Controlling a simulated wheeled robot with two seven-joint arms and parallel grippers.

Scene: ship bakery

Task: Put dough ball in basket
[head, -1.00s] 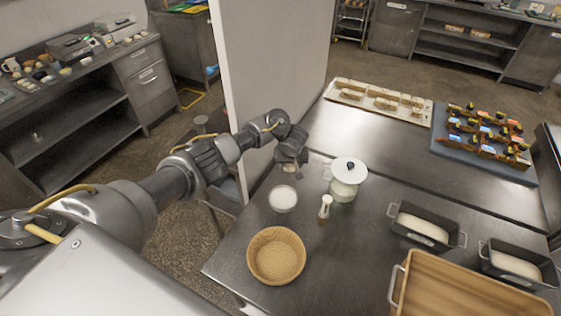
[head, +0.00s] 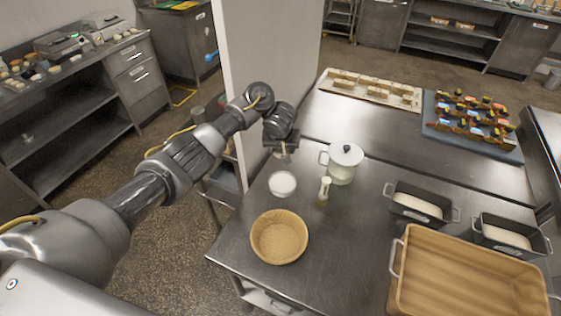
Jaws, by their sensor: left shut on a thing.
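The basket (head: 279,237), round, tan and woven, stands empty on the near left of the steel table. My left gripper (head: 282,150) points down beyond the basket, near the table's left edge, behind the white bowl. It is shut on a small pale thing (head: 283,154), which looks like the dough ball; the fingers hide most of it. Its exact height above the table is hard to tell. My right gripper is not in view.
A bowl of white stuff (head: 282,184), a shaker (head: 324,191) and a lidded white pot (head: 344,163) stand between gripper and basket or to the right. Loaf tins (head: 421,205) and a large wooden tray (head: 470,280) fill the right. A pale wall panel (head: 268,50) rises behind the arm.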

